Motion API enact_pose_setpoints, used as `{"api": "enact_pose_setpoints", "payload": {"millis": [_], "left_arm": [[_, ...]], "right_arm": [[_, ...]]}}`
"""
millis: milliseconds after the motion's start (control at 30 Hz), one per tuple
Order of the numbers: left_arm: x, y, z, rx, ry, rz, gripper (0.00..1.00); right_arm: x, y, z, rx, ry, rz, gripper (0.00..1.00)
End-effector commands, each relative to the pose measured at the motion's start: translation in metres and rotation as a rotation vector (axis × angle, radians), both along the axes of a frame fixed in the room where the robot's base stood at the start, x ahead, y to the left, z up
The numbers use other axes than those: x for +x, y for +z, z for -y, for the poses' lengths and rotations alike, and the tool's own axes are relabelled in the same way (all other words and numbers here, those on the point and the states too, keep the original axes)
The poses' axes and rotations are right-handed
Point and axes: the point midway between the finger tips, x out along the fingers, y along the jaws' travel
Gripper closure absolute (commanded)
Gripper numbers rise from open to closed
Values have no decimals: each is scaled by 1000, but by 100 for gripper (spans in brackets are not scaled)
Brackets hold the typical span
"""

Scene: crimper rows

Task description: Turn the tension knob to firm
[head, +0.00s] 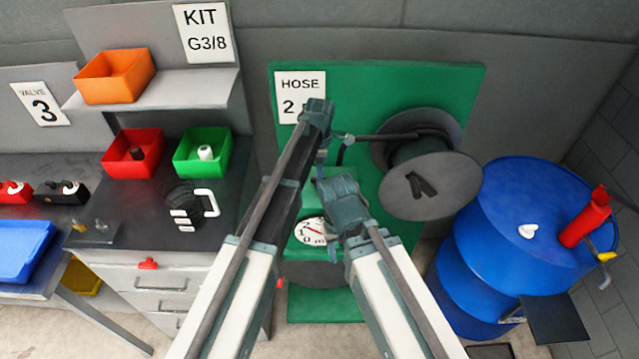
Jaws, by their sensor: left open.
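The green hose station (455,85) stands upright in the middle, with a hose reel (430,185) on its right. A white round dial (309,232) with numbers and a red needle sits low on it, partly hidden by my arms. I cannot pick out a tension knob or a firm mark for certain. My left gripper (322,157) is in front of the station, above the dial and left of the reel. It is open, and I see nothing held in it. My right arm reaches up beside it; its fingers are hidden.
On the left, a grey bench (150,205) holds red (118,160) and green (187,165) bins, with an orange bin (100,85) on the shelf above.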

Motion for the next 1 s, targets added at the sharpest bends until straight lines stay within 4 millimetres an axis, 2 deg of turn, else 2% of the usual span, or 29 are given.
{"api": "enact_pose_setpoints", "payload": {"millis": [33,100,400,667,1000], "left_arm": [[0,-8,0,0,0,0,52],[0,-11,0,0,0,0,52],[0,-10,0,0,0,0,52],[0,-10,0,0,0,0,99],[0,-10,0,0,-4,0,100]], "right_arm": [[0,-9,0,0,1,0,50],[0,-11,0,-1,1,0,50],[0,-10,0,-1,2,0,50],[0,-10,0,0,2,0,50],[0,-10,0,0,2,0,50]]}}
